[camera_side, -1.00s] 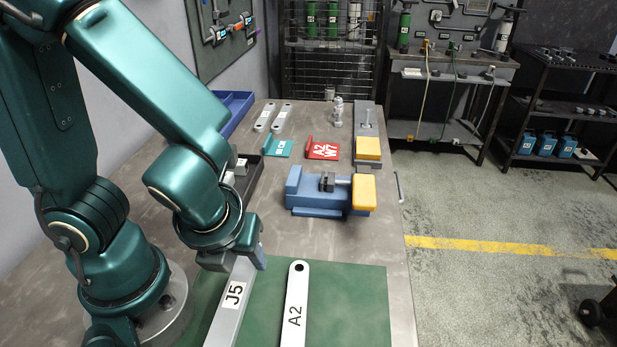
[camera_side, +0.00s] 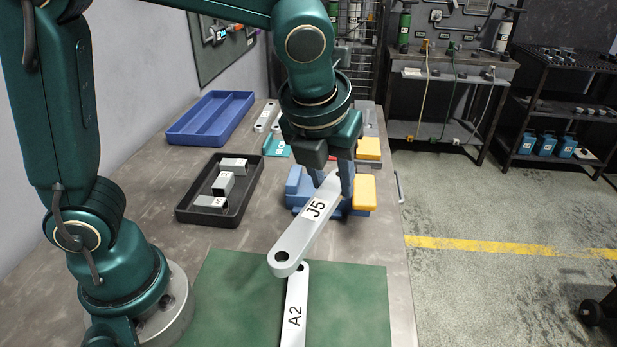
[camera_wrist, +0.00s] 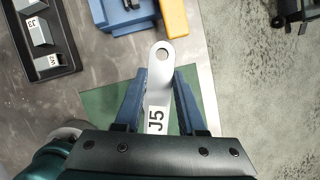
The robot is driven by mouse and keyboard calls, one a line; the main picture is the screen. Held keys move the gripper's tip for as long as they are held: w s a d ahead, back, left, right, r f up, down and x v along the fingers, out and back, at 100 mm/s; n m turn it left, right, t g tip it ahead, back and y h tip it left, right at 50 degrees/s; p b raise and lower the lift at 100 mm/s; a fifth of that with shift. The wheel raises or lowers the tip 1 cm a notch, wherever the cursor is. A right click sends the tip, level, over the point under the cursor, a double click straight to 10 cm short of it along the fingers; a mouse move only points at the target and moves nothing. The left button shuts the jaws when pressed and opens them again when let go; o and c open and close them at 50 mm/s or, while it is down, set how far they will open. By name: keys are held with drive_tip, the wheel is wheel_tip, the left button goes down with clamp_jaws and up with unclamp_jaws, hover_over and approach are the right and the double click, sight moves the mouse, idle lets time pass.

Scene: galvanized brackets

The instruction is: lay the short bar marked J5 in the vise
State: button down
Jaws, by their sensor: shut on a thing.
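The silver bar marked J5 (camera_side: 305,228) is held in my gripper (camera_side: 335,180), which is shut on it near its far end. The bar is raised, its near end with a hole over the green mat's far edge. In the wrist view the J5 bar (camera_wrist: 158,90) lies between the fingers of my gripper (camera_wrist: 160,85), its holed end pointing toward the vise. The blue vise (camera_side: 298,190) with its yellow block (camera_side: 363,190) stands just behind the gripper, partly hidden by it. The vise (camera_wrist: 125,15) also shows at the top of the wrist view.
A bar marked A2 (camera_side: 295,315) lies on the green mat (camera_side: 235,300). A black tray (camera_side: 180,212) with several small metal pieces and a blue tray (camera_side: 180,135) stand at the left. A teal bracket (camera_side: 275,148) is behind the arm.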

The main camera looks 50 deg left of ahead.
drive_tip(key=w+a+f+n, duration=0.2)
drive_tip(key=w+a, duration=1)
drive_tip(key=a, duration=0.1)
drive_tip(key=shift+n+g+y, duration=0.4)
drive_tip(key=shift+n+y, duration=0.2)
drive_tip(key=shift+n, duration=0.3)
drive_tip(key=shift+s+a+f, duration=0.1)
drive_tip(key=shift+a+f, duration=0.85)
drive_tip(key=shift+f, duration=0.55)
drive_tip(key=shift+a+f, duration=0.95)
drive_tip(key=shift+f, duration=0.5)
drive_tip(key=shift+s+a+f, duration=0.1)
drive_tip(key=shift+a+f, duration=0.85)
drive_tip(key=shift+f, duration=0.55)
drive_tip(key=shift+c, duration=2.1)
unclamp_jaws()
drive_tip(key=shift+v, duration=2.55)
